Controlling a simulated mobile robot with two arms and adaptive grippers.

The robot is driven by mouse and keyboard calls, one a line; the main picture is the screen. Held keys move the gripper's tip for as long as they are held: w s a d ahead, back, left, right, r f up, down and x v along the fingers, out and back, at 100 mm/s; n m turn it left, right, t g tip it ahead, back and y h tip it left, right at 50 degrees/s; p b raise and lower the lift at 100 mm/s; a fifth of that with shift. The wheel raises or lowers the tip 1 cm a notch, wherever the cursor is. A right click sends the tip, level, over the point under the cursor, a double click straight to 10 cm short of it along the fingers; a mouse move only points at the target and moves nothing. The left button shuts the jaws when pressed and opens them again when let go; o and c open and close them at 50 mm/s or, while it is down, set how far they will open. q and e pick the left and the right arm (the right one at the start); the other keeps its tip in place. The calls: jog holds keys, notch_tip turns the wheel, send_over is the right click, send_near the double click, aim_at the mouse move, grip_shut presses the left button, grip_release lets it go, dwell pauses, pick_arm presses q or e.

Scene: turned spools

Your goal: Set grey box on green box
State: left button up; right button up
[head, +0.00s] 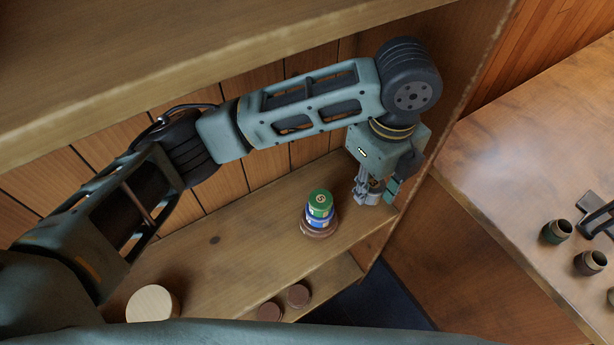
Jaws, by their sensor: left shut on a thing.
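The green box (320,198) looks like a small round tin with a green top. It sits on a blue tin (318,217), which stands on a brown turned base (318,230) on the wooden shelf. My left gripper (376,189) is to the right of this stack, apart from it, and points down over the shelf's right end. It is shut on a small grey thing that seems to be the grey box (375,184), mostly hidden between the fingers. My right gripper is not in view.
The wooden shelf (240,245) is clear around the stack. A pale round block (152,303) lies at the lower left, and two brown round pieces (298,295) are on a lower shelf. A side panel (440,110) rises at right. A table (520,190) carries dark cups (557,231).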

pick_arm(q)
jog(key=shift+a+f+p, duration=0.2)
jog(key=shift+a+p, duration=0.1)
jog(key=shift+a, duration=0.1)
jog(key=p, duration=0.3)
send_over(319, 200)
notch_tip(319, 200, down, 6)
jog(key=shift+r, duration=0.1)
notch_tip(319, 200, down, 3)
jog(key=shift+f+p, duration=0.2)
jog(key=shift+p, duration=0.65)
jog(key=shift+f, duration=0.5)
jog(key=o, duration=1)
jog(key=shift+f, duration=0.1)
jog(key=shift+c, duration=0.2)
